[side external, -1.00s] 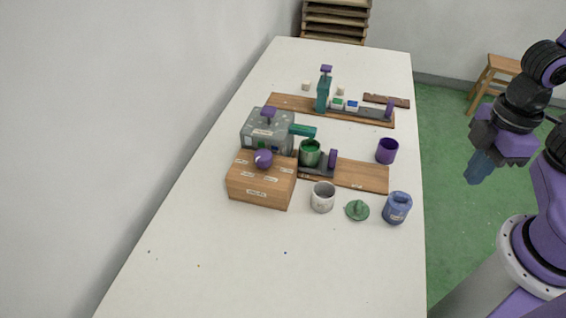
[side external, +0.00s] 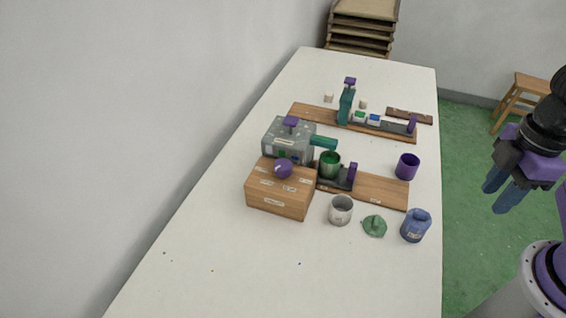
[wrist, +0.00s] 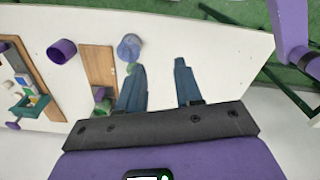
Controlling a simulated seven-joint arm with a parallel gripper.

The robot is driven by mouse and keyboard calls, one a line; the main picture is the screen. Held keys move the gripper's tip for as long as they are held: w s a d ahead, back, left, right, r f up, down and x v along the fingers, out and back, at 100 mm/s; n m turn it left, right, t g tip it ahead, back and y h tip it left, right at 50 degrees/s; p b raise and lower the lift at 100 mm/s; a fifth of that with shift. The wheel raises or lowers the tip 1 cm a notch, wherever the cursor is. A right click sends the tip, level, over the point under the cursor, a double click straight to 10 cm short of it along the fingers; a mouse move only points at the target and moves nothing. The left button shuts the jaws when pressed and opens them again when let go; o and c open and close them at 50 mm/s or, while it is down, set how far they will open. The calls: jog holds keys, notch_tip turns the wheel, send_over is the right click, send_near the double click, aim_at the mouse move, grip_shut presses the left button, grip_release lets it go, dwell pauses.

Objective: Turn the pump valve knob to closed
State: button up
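A round purple knob (side external: 284,168) with a pale mark sits on a wooden box (side external: 265,196) with several small white labels. The label writing is too small to read, so I cannot tell the knob's setting. Behind it, a grey speckled box (side external: 276,150) carries a purple T-shaped handle (side external: 291,122) and a teal spout (side external: 323,142) over a green cup (side external: 330,165). My gripper (side external: 497,195) is empty and open, beyond the table's right edge in the side view and well apart from the knob. In the wrist view, its two blue fingers (wrist: 159,66) stand apart with nothing between them.
A grey mug (side external: 341,210), a green lid (side external: 374,226), a blue jar (side external: 416,226) and a purple cup (side external: 407,166) stand between my gripper and the wooden box. A second board (side external: 307,112) with a teal post lies farther back. The table front is mostly clear.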

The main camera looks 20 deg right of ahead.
jog(key=o, duration=0.6)
jog(key=shift+m, duration=0.7)
jog(key=w+a, duration=0.1)
jog(key=w+a+r, duration=0.1)
jog(key=w+a, duration=0.1)
notch_tip(320, 180, up, 3)
jog(key=m, duration=1.7)
send_over(283, 164)
notch_tip(283, 164, down, 18)
jog(key=shift+r, duration=0.2)
jog(key=c, duration=1.1)
